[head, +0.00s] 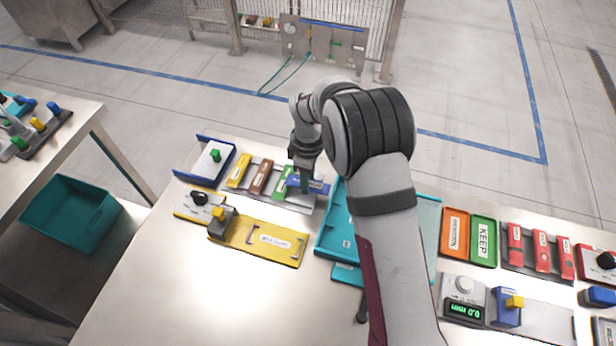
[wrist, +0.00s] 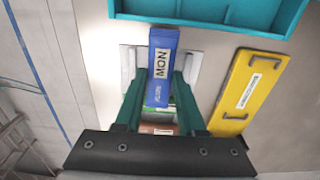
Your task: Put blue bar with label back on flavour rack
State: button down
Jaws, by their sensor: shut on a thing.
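The blue bar (head: 318,187) with a white label is between the green fingers of my gripper (head: 305,184). In the wrist view the blue bar (wrist: 162,50) points away from my gripper (wrist: 159,82), which is shut on it. The grey flavour rack (head: 298,206) holds a yellow bar (head: 239,171), a brown bar (head: 261,177) and a green bar (head: 281,184). The blue bar is at the rack's right end, beside the green bar. In the wrist view it lies over the rack (wrist: 193,68); whether it touches the rack, I cannot tell.
A teal tray (head: 333,228) stands just right of the rack, partly behind my arm. A yellow plate (head: 262,240) with two handles lies in front of the rack. A blue-edged tray (head: 203,158) with a green-knobbed block is to the left. The front-left table top is clear.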

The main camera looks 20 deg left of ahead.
jog(key=shift+f, duration=0.1)
jog(key=c, duration=0.5)
grip_release()
notch_tip(320, 180, up, 12)
jog(key=s+d+r+m, duration=0.7)
jog(key=d+r+m, duration=0.1)
jog(key=d, duration=0.3)
jog(key=s+d+m, duration=0.3)
jog(key=s+m, duration=0.2)
jog(key=s, duration=0.1)
jog(key=s+d+m+y, duration=0.1)
jog(key=s+d+m, duration=0.2)
jog(key=s+m, duration=0.2)
jog(key=s+d+f+m, duration=0.1)
jog(key=s+d+m, duration=0.2)
jog(key=s, duration=0.6)
jog(key=m, duration=0.2)
jog(key=shift+d+m+y, duration=0.3)
jog(key=shift+d+y, duration=0.05)
jog(key=shift+y, duration=0.05)
jog(key=shift+s+f, duration=0.1)
